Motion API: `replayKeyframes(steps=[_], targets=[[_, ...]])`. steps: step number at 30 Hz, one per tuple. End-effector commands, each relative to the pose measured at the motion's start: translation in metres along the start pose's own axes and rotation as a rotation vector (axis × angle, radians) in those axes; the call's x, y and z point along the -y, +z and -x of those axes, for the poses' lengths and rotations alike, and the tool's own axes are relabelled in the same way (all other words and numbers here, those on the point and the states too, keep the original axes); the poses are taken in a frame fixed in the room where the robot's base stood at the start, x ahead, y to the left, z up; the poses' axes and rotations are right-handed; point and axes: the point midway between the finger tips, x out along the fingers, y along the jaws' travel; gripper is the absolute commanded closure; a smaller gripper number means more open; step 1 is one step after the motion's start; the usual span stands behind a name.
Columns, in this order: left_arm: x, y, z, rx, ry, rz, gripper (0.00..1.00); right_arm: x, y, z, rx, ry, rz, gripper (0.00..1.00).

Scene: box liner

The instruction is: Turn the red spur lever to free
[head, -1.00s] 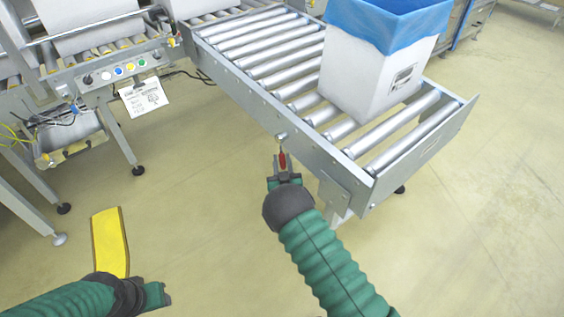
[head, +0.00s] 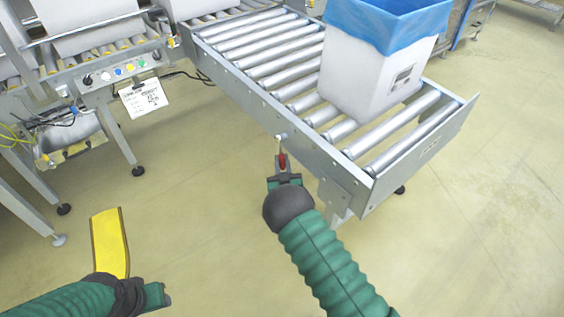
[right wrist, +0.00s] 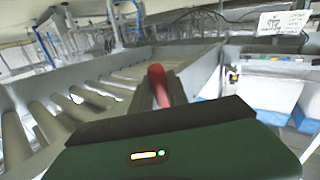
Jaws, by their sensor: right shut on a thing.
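The red spur lever (head: 282,161) is on the near side rail of the roller conveyor, and its pale shaft runs up to a pivot on the rail. My right gripper (head: 284,172) is shut on the lever's red handle. In the right wrist view the red handle (right wrist: 157,84) stands up between the dark fingers, with the rollers behind it to the left. Markings for the lever's positions cannot be made out. My left gripper (head: 158,295) is low at the left, apart from the conveyor; its fingers are too unclear to tell their state.
A white box (head: 370,75) with a blue liner stands on the conveyor rollers (head: 262,60). A control panel (head: 118,72) with coloured buttons and a hanging paper label (head: 143,97) is at the left. A yellow strip (head: 110,242) shows near my left arm. The floor between is clear.

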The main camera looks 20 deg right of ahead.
Motion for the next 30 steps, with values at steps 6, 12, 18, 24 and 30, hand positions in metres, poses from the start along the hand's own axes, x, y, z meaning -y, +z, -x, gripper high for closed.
replayKeyframes(steps=[6, 12, 18, 24, 30], targets=[[0.0, 0.0, 0.0, 0.0, 0.0, 0.0, 0.59, 0.001, 0.002, 0.001, 0.003, -0.001, 0.001, 1.0], [0.0, 0.0, 0.0, 0.0, 0.0, 0.0, 0.59, 0.001, 0.002, 0.001, 0.003, -0.001, 0.001, 1.0], [0.0, -0.002, 0.007, 0.0, 0.0, 0.0, 0.59, -0.001, -0.002, 0.002, 0.016, -0.002, 0.008, 1.0], [0.0, -0.011, 0.047, 0.0, 0.0, 0.0, 0.59, -0.007, -0.012, 0.012, 0.121, -0.013, 0.078, 1.0], [0.0, -0.015, 0.065, 0.0, 0.0, 0.0, 0.59, -0.012, -0.008, 0.019, 0.203, -0.021, 0.132, 1.0]])
